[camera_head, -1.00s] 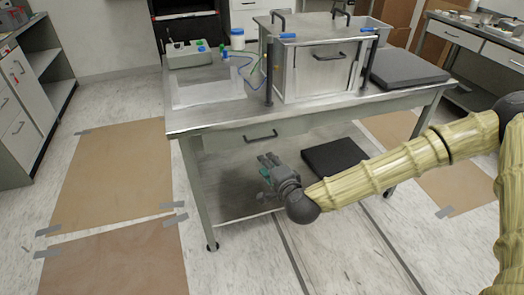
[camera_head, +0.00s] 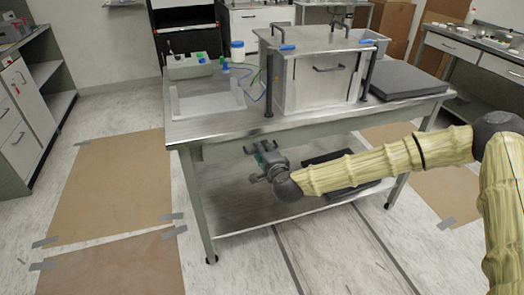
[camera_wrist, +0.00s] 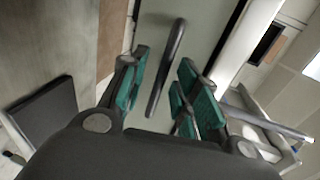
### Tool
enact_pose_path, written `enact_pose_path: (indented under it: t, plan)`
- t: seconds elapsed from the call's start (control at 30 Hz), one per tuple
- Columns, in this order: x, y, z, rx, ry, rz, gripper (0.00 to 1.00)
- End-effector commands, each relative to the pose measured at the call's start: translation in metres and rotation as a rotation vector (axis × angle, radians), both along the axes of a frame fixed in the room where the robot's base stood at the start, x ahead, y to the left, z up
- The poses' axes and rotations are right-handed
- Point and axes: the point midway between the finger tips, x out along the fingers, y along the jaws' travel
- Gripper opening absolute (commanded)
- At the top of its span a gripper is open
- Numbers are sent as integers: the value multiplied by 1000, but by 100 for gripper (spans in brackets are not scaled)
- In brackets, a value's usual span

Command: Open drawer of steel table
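The steel table (camera_head: 200,130) stands in the middle of the head view. Its drawer (camera_head: 222,152) is under the front edge of the top and looks shut. My gripper (camera_head: 260,152) is in front of the drawer and hides most of its handle in the head view. In the wrist view, the dark bar handle (camera_wrist: 167,68) stands out from the pale drawer front (camera_wrist: 205,28). My gripper (camera_wrist: 162,92) is open there, with its green-padded fingers on either side of the handle. I cannot tell whether either finger touches it.
A large steel box (camera_head: 318,82) with a handle, a grey-green device (camera_head: 190,66) and a black slab (camera_head: 408,82) sit on the tabletop. A black pad (camera_head: 330,160) lies on the lower shelf. The floor in front of the table is clear.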

Motion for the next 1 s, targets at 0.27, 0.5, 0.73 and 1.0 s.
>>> enact_pose_path:
  t: [0.27,0.5,0.73,1.0]
  plan:
    - [7,3,-1,0,0,1,31]
    - [7,2,-1,0,0,0,16]
    - [7,2,-2,0,0,0,0]
    - [1,8,-2,0,1,9,0]
